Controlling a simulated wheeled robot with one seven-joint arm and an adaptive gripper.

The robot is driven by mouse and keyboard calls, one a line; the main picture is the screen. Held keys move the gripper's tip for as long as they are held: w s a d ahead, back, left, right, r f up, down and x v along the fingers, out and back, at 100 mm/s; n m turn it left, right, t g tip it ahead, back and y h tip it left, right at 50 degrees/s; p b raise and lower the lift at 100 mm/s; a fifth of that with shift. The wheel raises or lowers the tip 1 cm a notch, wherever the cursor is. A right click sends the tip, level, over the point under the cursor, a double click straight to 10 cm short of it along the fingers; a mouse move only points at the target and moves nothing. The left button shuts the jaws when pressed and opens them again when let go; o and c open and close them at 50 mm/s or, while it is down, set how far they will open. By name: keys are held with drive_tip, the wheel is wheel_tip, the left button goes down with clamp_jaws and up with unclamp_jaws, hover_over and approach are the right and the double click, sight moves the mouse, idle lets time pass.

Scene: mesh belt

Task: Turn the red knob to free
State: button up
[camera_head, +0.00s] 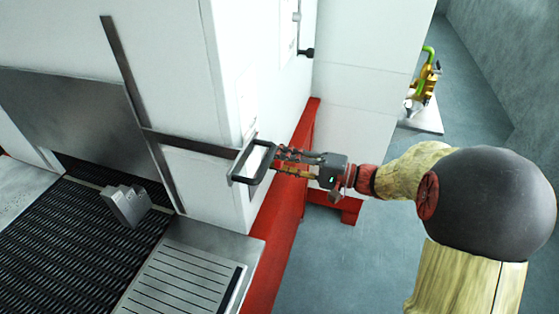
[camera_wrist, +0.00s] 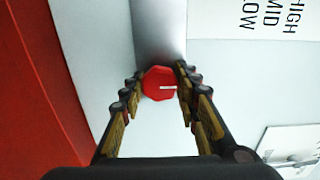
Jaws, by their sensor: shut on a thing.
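The red knob (camera_wrist: 160,84) sits on the white machine panel in the wrist view, just beyond my fingertips. A short white mark on it points to the right in that view. My gripper (camera_wrist: 160,72) has one finger on each side of the knob and is shut on it. Printed words HIGH, MID and LOW (camera_wrist: 270,14) stand at the upper right of the wrist view.
A grey block (camera_head: 126,206) sits on the black mesh belt (camera_head: 60,235). A red base beam (camera_head: 277,240) runs below the machine. Open floor (camera_head: 345,265) lies to the right.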

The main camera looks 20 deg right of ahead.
drive_tip(key=o, duration=1.2)
drive_tip(key=v, duration=1.2)
